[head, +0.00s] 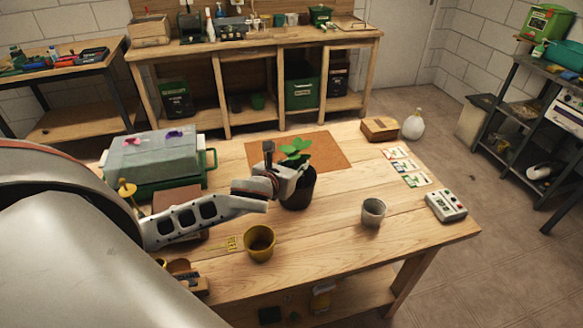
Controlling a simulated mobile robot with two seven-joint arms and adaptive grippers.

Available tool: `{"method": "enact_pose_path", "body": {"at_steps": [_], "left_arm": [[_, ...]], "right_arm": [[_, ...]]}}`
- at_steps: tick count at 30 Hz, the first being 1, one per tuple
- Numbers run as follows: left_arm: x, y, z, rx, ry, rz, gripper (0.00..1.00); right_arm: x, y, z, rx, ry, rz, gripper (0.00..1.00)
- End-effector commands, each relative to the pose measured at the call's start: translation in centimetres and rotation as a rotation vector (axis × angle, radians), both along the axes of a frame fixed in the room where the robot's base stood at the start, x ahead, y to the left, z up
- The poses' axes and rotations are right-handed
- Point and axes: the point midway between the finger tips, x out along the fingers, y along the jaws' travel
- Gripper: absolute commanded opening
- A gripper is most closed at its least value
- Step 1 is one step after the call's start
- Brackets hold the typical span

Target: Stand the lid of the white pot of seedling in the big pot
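A green seedling (296,149) shows its leaves above the dark big pot (302,194) at the middle of the table. My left gripper (276,178) is at the big pot's left rim, just below the leaves. A white part beside it covers some of the rim; I cannot tell whether it is a pot or part of my gripper. The fingertips are not clear, so its grip cannot be told. No lid can be made out. My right gripper is not in view.
A yellow pot (260,244) stands near the front edge. A brown mat (325,151) lies behind the big pot. A grey-covered green crate (150,162) is at left. Seed cards (406,167) and a white meter (446,206) are at right. Table between the pots is clear.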

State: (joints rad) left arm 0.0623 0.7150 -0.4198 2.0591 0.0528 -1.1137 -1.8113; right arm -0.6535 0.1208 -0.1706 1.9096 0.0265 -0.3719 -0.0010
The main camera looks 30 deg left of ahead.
Motion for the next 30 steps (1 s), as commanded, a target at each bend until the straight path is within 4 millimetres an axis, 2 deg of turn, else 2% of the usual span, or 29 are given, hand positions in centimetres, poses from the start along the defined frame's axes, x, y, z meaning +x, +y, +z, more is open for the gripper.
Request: {"method": "enact_pose_path", "body": {"at_steps": [5, 12, 18, 24, 30], "left_arm": [[-1.8, -0.3, 0.8, 0.002, -0.001, -0.002, 0.24], [-6.4, -1.1, 2.7, 0.002, 0.001, -0.003, 0.24], [-9.5, -1.5, 4.0, 0.001, 0.000, -0.002, 0.24], [-10.8, -1.7, 4.6, 0.000, 0.000, 0.000, 0.24], [-11.0, -1.7, 4.7, 0.000, -0.001, 0.000, 0.24]], "right_arm": [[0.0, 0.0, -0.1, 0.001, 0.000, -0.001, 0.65], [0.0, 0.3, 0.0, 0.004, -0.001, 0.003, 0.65], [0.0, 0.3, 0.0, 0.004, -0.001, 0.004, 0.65], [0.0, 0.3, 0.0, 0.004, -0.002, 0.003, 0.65], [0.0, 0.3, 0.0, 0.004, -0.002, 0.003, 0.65]]}}
